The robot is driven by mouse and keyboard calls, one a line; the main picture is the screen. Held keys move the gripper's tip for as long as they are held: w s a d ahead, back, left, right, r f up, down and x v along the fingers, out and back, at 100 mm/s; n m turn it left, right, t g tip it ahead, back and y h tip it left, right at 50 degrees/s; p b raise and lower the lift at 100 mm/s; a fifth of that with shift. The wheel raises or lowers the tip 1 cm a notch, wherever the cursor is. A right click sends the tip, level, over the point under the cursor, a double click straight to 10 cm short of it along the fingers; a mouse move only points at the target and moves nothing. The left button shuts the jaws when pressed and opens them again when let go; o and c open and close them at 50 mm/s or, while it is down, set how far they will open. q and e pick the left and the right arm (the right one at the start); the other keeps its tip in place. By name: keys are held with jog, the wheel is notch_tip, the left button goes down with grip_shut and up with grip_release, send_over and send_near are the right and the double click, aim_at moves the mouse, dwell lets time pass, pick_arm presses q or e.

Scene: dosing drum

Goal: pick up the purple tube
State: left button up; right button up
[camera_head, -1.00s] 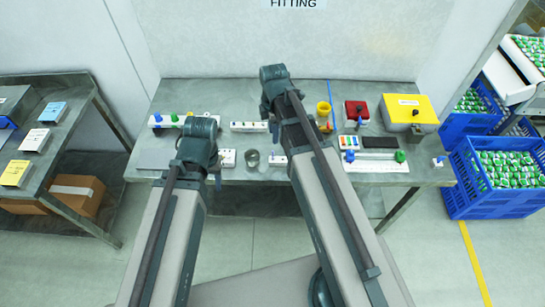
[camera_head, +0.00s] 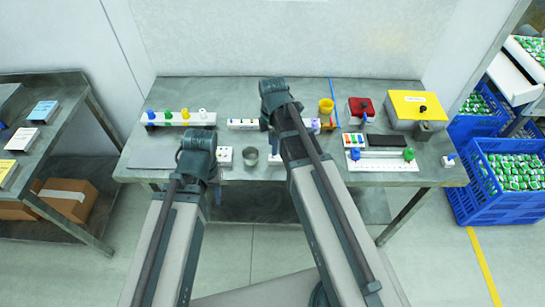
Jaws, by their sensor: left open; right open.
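A small purple thing (camera_head: 315,124), probably the purple tube, shows just right of my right arm, below the yellow cup. It is partly hidden by the arm, so its full shape and support cannot be made out. My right gripper (camera_head: 273,138) is over the middle of the table, left of the purple thing, mostly hidden by its own arm; it is open. My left gripper (camera_head: 217,192) hangs at the table's front edge, left of the metal cup, open with nothing seen in it.
The table (camera_head: 240,93) holds a rack with coloured caps (camera_head: 180,118), a white strip (camera_head: 243,124), a metal cup (camera_head: 250,156), a yellow cup (camera_head: 326,106), a red box (camera_head: 360,110), a yellow box (camera_head: 412,105) and a white tray (camera_head: 375,165).

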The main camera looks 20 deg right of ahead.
notch_tip(320, 180, down, 4)
jog(key=b, duration=0.3)
jog(key=shift+w, duration=0.1)
jog(key=shift+r, duration=0.1)
jog(key=shift+c, duration=0.3)
grip_shut()
